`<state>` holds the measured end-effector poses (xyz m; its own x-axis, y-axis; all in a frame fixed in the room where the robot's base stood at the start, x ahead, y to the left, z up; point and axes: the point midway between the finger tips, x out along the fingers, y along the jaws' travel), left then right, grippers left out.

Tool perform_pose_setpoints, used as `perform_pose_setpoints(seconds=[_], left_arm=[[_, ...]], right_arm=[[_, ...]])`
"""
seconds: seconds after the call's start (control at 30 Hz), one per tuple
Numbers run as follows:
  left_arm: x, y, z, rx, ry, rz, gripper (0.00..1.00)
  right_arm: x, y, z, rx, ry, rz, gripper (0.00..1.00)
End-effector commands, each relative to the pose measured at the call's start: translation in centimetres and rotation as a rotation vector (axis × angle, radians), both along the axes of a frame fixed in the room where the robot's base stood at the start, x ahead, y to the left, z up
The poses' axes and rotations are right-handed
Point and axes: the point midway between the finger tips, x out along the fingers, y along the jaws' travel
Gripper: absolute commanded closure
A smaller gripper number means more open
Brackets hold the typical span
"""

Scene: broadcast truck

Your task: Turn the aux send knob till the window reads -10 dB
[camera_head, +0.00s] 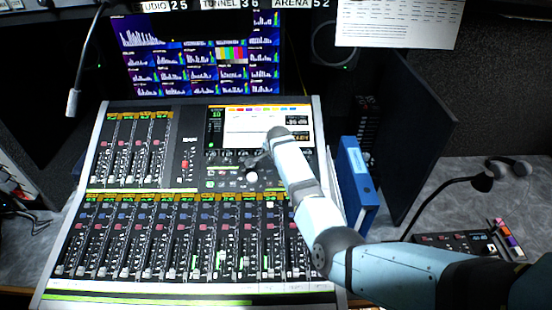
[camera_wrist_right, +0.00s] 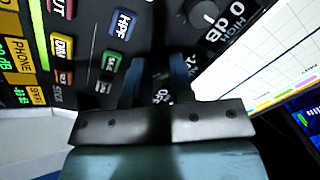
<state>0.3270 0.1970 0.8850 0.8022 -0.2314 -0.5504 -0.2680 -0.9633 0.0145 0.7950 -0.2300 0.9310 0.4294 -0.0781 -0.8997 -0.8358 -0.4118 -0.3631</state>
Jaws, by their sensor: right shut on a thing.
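My right gripper (camera_head: 252,163) reaches in from the right to the upper middle of the mixing console (camera_head: 97,150), just below its screen. In the right wrist view my right gripper (camera_wrist_right: 157,72) is shut around a small dark knob, which I take to be the aux send knob. The knob is mostly hidden in shadow between the fingers. Small white characters (camera_wrist_right: 161,97) show between the fingers, partly covered; I cannot read a full value there. My left gripper is not in view.
Another knob (camera_wrist_right: 208,14) with a readout of 0 dB beside it is close to the fingers. Lit HPF (camera_wrist_right: 123,24) and other buttons lie on the other side. The console screen (camera_head: 240,130) is just beyond. A blue binder (camera_head: 358,180) stands right of the console.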

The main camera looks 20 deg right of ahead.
Motion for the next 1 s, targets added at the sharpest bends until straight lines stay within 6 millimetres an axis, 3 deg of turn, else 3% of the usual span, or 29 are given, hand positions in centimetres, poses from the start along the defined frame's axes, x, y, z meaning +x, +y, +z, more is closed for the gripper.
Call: perform_pose_setpoints(seconds=[0.37,0.4,0.5,0.8,1.0], left_arm=[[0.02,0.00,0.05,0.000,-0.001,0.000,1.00],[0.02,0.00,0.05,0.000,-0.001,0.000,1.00],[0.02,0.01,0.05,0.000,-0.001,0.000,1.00],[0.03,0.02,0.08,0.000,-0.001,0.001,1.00],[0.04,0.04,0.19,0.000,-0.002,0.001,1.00]], right_arm=[[0.02,0.01,0.03,0.001,0.000,-0.002,1.00],[0.01,0.02,0.03,0.001,-0.001,-0.002,0.69],[0.02,0.01,0.03,0.001,0.000,-0.002,0.53],[0.01,-0.03,0.02,-0.006,0.002,0.014,0.53],[0.01,-0.17,0.02,-0.068,0.019,0.159,0.53]])
